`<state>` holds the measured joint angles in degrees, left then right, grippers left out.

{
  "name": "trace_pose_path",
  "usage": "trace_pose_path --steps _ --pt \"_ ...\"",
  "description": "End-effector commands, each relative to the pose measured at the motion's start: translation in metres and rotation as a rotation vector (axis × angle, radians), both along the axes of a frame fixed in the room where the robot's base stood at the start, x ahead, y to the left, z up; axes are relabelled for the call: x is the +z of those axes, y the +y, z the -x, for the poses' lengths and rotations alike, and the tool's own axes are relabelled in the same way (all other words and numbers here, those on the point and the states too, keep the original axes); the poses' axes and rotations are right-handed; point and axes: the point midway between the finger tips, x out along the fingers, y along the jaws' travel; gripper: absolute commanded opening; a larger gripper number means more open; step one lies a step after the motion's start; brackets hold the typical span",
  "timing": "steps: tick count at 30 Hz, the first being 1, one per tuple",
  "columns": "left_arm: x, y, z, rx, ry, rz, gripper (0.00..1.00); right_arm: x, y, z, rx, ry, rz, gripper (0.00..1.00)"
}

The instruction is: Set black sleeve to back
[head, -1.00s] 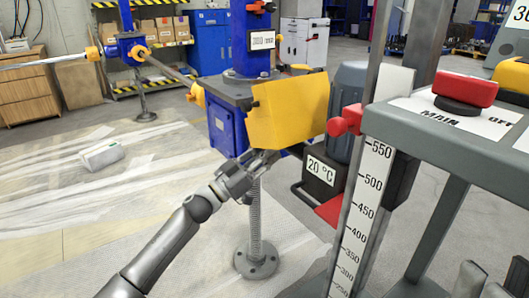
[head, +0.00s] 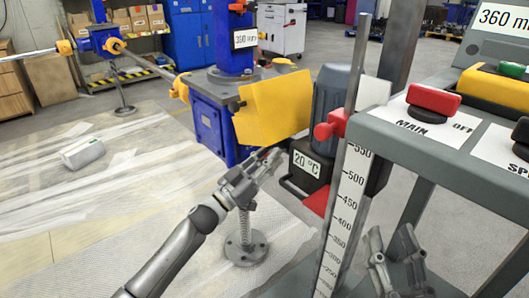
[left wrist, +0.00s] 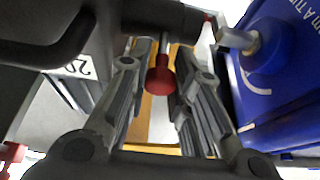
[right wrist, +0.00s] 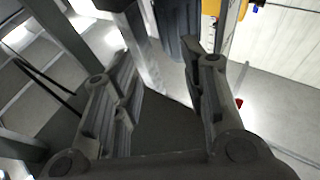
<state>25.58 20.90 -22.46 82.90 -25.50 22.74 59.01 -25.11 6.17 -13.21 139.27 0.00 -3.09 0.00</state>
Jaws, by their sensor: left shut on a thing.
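A black cylindrical part, which looks like the sleeve (left wrist: 165,14), shows at the top of the left wrist view, with a dark stem and a red knob (left wrist: 160,78) below it. My left gripper (head: 268,160) is below the yellow cover (head: 272,108), between the blue gearbox and the motor. In the left wrist view its fingers (left wrist: 160,95) are on either side of the knob and shut on it. The head view mostly hides the sleeve and knob. My right gripper (head: 392,262) is open and empty beside the scale post; its fingers are apart in the right wrist view (right wrist: 165,85).
The motor (head: 328,108) with a 20 °C label stands right of the cover. The blue gearbox (head: 208,130) is to the left.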

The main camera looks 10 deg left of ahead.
Motion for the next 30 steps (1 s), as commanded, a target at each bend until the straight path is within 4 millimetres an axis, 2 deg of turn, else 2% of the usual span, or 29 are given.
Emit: trace_pose_path --steps 6,14,15,20,30 --pt "-0.001 -0.005 0.004 -0.003 0.002 0.000 0.00 -0.013 -0.001 -0.004 -0.005 0.075 0.021 0.40" --pt "-0.002 -0.006 0.005 -0.007 0.002 -0.001 0.00 -0.014 -0.001 -0.004 -0.005 0.076 0.021 0.40" --pt "-0.003 -0.006 0.005 -0.008 0.002 -0.001 0.23 -0.014 -0.001 -0.004 -0.005 0.076 0.021 0.40" --pt "-0.002 -0.006 0.004 -0.006 0.002 -0.001 0.43 -0.014 -0.001 -0.004 -0.005 0.075 0.021 0.40" --pt "-0.002 -0.002 0.004 0.000 0.002 -0.001 0.43 -0.013 0.000 -0.004 -0.003 0.073 0.020 0.40"
